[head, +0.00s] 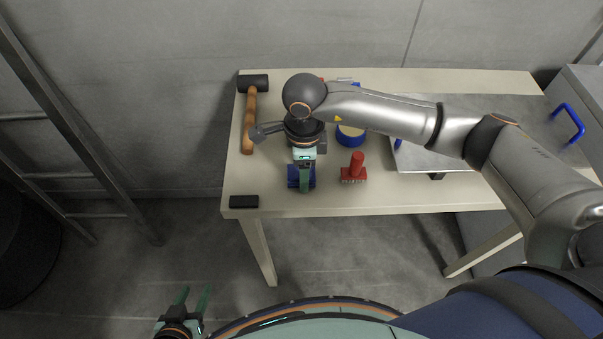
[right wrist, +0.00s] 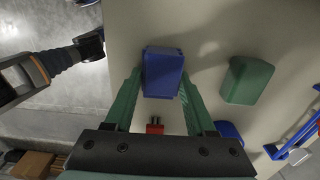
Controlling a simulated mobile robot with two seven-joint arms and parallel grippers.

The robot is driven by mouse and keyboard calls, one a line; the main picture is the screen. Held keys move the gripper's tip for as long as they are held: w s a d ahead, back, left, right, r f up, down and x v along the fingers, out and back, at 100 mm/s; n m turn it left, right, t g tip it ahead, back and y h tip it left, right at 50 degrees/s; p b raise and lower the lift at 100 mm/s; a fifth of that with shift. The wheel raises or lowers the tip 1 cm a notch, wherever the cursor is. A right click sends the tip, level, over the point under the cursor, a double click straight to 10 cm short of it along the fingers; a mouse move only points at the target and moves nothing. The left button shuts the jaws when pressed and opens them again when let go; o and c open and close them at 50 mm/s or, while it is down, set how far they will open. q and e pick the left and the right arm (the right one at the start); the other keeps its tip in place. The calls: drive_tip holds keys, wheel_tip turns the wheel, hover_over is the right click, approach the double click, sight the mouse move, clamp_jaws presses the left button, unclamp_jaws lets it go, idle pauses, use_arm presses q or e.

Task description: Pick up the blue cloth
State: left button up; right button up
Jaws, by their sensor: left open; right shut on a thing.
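The blue cloth (head: 292,177) is a compact, folded-looking block near the front left part of the table. My right gripper (head: 304,186) reaches over it from above. In the right wrist view the blue cloth (right wrist: 163,72) sits between the two green fingers of my right gripper (right wrist: 160,88), which is shut on it. I cannot tell whether the cloth touches the tabletop. My left gripper (head: 195,298) is open and empty, low in front of the table, over the floor.
On the table (head: 420,200) are a hammer (head: 250,115), a red stamp-like object (head: 355,169), a blue-rimmed round container (head: 350,136), a small black block (head: 243,201) and a metal case (head: 440,160) with blue handles. A green block (right wrist: 247,80) shows in the wrist view. A ladder (head: 75,130) stands left.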

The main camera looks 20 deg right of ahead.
drive_tip(key=c, duration=0.3)
drive_tip(key=shift+c, duration=0.2)
drive_tip(key=shift+r, duration=0.45)
wheel_tip(320, 180, up, 2)
drive_tip(key=shift+w+r, duration=0.1)
drive_tip(key=shift+r, duration=0.1)
drive_tip(key=s+d+r+b, duration=0.1)
drive_tip(key=s+r, duration=0.4)
drive_tip(key=s, duration=0.2)
drive_tip(key=s+d+r+b, duration=0.1)
drive_tip(key=s+r, duration=0.3)
drive_tip(key=s, duration=0.3)
drive_tip(key=shift+d+r, duration=0.25)
drive_tip(key=shift+r, duration=0.1)
